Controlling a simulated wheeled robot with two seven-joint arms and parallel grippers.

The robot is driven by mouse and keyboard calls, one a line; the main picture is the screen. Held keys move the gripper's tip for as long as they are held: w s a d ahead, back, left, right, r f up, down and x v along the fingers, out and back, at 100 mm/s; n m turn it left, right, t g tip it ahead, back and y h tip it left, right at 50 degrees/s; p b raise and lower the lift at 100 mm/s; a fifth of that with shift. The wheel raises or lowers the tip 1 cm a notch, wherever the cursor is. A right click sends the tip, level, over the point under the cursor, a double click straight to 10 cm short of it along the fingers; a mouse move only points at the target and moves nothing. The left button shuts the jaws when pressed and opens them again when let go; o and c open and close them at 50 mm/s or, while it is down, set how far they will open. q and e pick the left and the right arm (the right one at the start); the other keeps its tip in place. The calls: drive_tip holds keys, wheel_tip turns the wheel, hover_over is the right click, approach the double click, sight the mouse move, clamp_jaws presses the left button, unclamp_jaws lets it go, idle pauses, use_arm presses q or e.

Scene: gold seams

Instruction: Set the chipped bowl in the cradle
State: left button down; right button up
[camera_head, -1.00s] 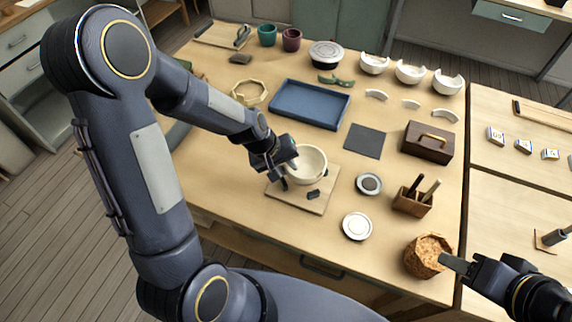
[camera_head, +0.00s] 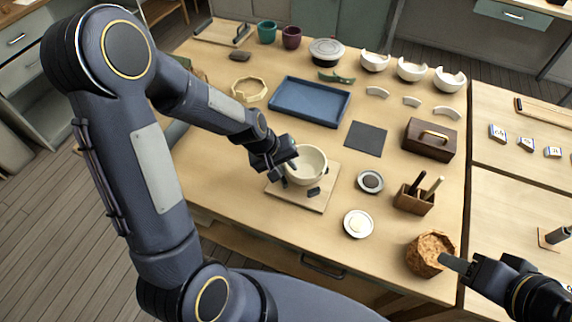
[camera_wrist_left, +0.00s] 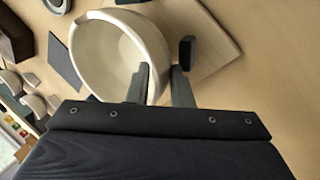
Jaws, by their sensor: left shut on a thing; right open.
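The cream bowl (camera_head: 312,164) is at the wooden board with dark pads (camera_head: 318,204), which looks like the cradle. My left gripper (camera_head: 289,164) is shut on the bowl's near-left wall. In the left wrist view, the bowl (camera_wrist_left: 105,55) has its wall between the two fingers (camera_wrist_left: 160,84). The board (camera_wrist_left: 208,45) and one dark pad (camera_wrist_left: 187,50) show beside it there. I cannot tell whether the bowl rests on the board or is just above it. No chip is clear on its rim. My right gripper (camera_head: 456,264) is open and empty, beside a brown crumpled container.
A blue tray (camera_head: 285,116) and a dark square mat (camera_head: 365,139) lie behind the bowl. Small dishes (camera_head: 358,230), a tool holder (camera_head: 410,204) and a wooden box (camera_head: 428,153) stand to the right. Several broken-rimmed bowls (camera_head: 411,76) stand at the back. The brown container (camera_head: 424,262) is front right.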

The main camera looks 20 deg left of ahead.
use_arm(q)
drive_tip(key=shift+f, duration=0.1)
idle(0.6)
drive_tip(key=c, duration=1.2)
unclamp_jaws()
drive_tip(key=shift+s+f, duration=0.1)
drive_tip(key=shift+s+a+f, duration=0.1)
drive_tip(key=shift+c, duration=1.4)
